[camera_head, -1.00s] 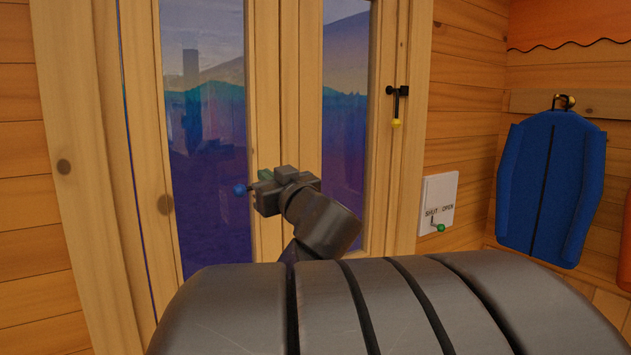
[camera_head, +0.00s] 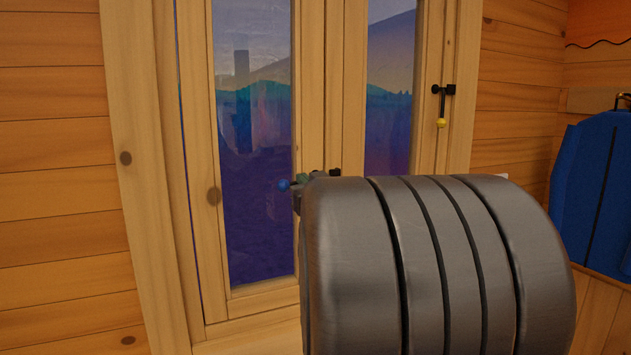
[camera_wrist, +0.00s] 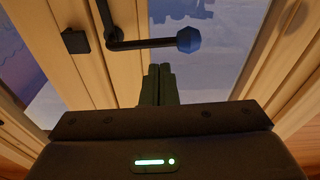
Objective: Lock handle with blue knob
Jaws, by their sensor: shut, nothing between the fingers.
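The blue knob (camera_head: 284,185) sits on the end of a black handle at the middle of the window, sticking out to the left over the left pane. In the wrist view the blue knob (camera_wrist: 188,40) is at the right end of the black handle (camera_wrist: 145,44), which lies sideways and bends upward at its left end. A black block (camera_wrist: 75,40) is on the frame to the left of it. My gripper (camera_wrist: 159,72) is shut and empty, its fingertips just below the handle bar in that view; I cannot tell whether they touch. In the head view my arm mostly hides it.
A second handle with a yellow knob (camera_head: 441,122) hangs down on the right window frame. A blue padded item (camera_head: 590,195) hangs on the right wall. My arm covers the lower middle of the head view. Bare log wall (camera_head: 55,200) lies to the left.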

